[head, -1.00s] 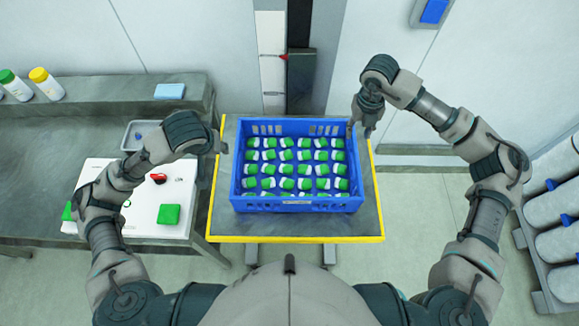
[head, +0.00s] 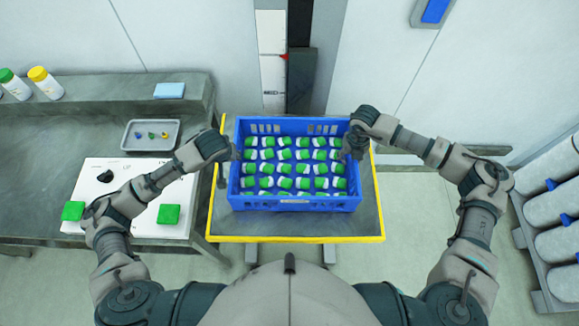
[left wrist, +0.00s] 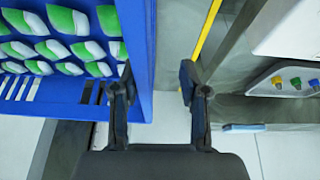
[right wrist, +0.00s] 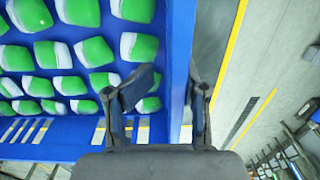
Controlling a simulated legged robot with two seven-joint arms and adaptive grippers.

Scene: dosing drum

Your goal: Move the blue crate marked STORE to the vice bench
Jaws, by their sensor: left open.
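The blue crate (head: 295,205) stands on a yellow-edged table and holds rows of green-and-white containers. A small pale label shows on its near side; I cannot read it. My left gripper (head: 232,152) is open at the crate's left wall; in the left wrist view its fingers (left wrist: 158,85) are on both sides of that wall (left wrist: 141,60). My right gripper (head: 350,152) is at the right wall; in the right wrist view its open fingers (right wrist: 170,85) straddle the wall (right wrist: 178,60), one inside and one outside. No vice can be made out.
The yellow-edged table (head: 290,226) has bare grey surface around the crate. A grey bench (head: 50,135) at left carries a white panel (head: 120,172), a tray (head: 150,135) with small coloured parts, and bottles (head: 40,80). Grey cylinders (head: 560,205) lie racked at right.

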